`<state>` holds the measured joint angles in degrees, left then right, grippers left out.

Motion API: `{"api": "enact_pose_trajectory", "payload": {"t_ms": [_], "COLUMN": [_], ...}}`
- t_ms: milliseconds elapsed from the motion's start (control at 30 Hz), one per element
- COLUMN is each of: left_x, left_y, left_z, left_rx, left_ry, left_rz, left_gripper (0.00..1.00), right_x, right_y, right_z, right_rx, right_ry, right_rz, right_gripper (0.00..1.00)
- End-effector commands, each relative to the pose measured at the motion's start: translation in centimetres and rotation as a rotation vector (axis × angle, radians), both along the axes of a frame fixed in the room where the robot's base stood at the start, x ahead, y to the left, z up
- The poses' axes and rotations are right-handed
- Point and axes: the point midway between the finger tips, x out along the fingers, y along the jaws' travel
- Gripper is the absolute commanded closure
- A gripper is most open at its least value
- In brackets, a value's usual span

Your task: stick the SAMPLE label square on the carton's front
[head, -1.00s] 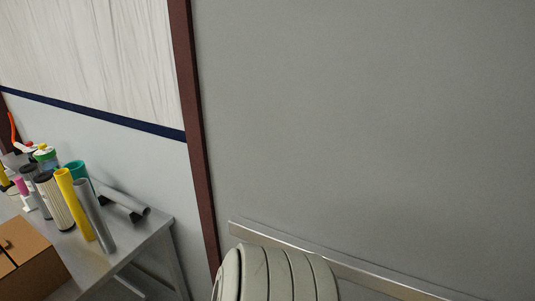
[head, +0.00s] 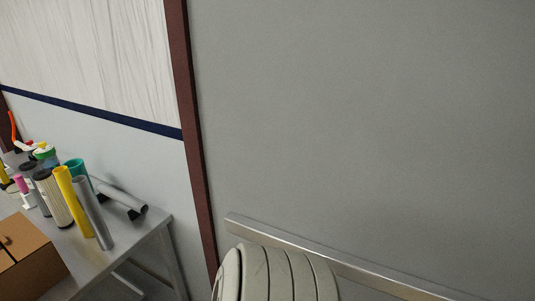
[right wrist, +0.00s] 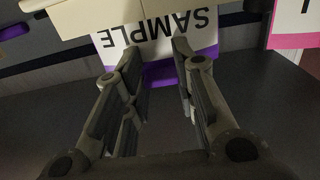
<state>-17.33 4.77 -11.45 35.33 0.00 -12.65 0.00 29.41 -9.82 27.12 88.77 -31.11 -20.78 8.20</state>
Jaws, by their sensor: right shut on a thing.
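The SAMPLE label (right wrist: 160,38) shows in the right wrist view, white with black letters upside down and a purple band along its lower edge. A brown cardboard carton (head: 32,262) stands at the lower left of the head view, cut off by the frame. My left gripper is in neither view.
A metal table (head: 125,240) holds the carton, a yellow tube (head: 73,200), a grey tube (head: 92,212) and several bottles. A metal rail (head: 330,262) runs along the grey wall. Another label with a pink band (right wrist: 294,30) is at the right wrist view's upper right.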

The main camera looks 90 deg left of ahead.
Motion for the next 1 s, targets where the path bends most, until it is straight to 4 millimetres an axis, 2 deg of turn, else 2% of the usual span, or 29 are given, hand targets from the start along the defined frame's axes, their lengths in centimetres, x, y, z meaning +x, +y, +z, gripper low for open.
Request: {"api": "enact_pose_trajectory", "payload": {"t_ms": [467, 1000], "left_x": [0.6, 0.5], "left_y": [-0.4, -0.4], "left_z": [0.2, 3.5], "left_rx": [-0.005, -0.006], "left_ry": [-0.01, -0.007], "left_rz": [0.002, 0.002], "left_gripper": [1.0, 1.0], "right_x": [0.0, 0.0], "right_y": [0.0, 0.0], "right_z": [0.1, 4.2], "right_rx": [-0.001, -0.001], "right_ry": [-0.001, -0.001], "right_rz": [0.0, 0.0], "right_gripper": [0.95, 0.95]}}
